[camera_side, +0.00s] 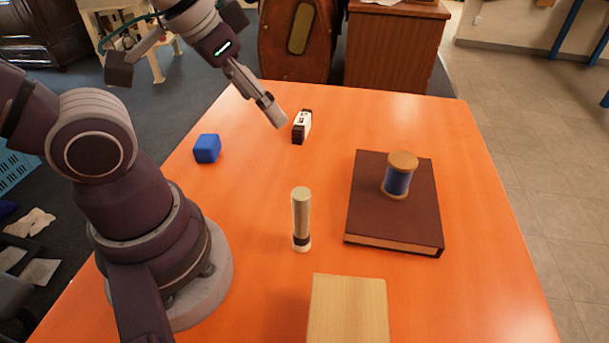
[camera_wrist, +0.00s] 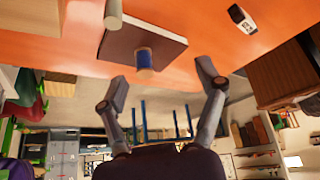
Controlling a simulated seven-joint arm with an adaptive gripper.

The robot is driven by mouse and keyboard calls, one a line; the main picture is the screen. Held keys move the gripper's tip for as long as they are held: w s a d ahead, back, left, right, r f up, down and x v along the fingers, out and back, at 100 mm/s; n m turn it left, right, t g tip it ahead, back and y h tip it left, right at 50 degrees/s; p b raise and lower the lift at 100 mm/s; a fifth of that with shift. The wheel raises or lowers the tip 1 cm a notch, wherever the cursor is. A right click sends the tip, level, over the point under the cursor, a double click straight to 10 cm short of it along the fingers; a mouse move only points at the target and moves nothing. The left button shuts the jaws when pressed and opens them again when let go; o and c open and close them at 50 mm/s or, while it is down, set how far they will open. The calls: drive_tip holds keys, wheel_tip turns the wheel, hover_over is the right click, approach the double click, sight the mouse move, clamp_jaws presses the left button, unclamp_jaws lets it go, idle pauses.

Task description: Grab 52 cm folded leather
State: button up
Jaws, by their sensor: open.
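No piece reads plainly as folded leather marked 52 cm. A small upright piece with dark ends and a white face (camera_side: 302,127) bearing dark marks stands near the table's far side; the marks are too small to read. It also shows at the top right of the wrist view (camera_wrist: 241,18). A flat dark brown slab (camera_side: 372,220), like a book or folded hide, lies at the right. My gripper (camera_side: 273,112) is above the table, just left of the marked piece and apart from it. In the wrist view its fingers (camera_wrist: 163,84) are spread with nothing between them.
A blue thread spool (camera_side: 397,178) stands on the slab. A pale cylinder with a dark band (camera_side: 301,215) stands mid-table. The orange table (camera_side: 490,240) is clear at right.

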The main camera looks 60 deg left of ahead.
drive_tip(key=n+g+y, duration=0.2)
drive_tip(key=n+y, duration=0.1)
drive_tip(key=n, duration=0.5)
hover_over(302, 119)
drive_tip(key=s+d, duration=0.2)
drive_tip(key=s, duration=0.1)
drive_tip(key=f, duration=1)
drive_tip(key=shift+w+d+f, duration=0.15)
drive_tip(key=shift+d+f, duration=0.05)
drive_tip(key=x, duration=1)
drive_tip(key=shift+a+f, duration=0.15)
drive_tip(key=shift+f, duration=0.25)
clamp_jaws()
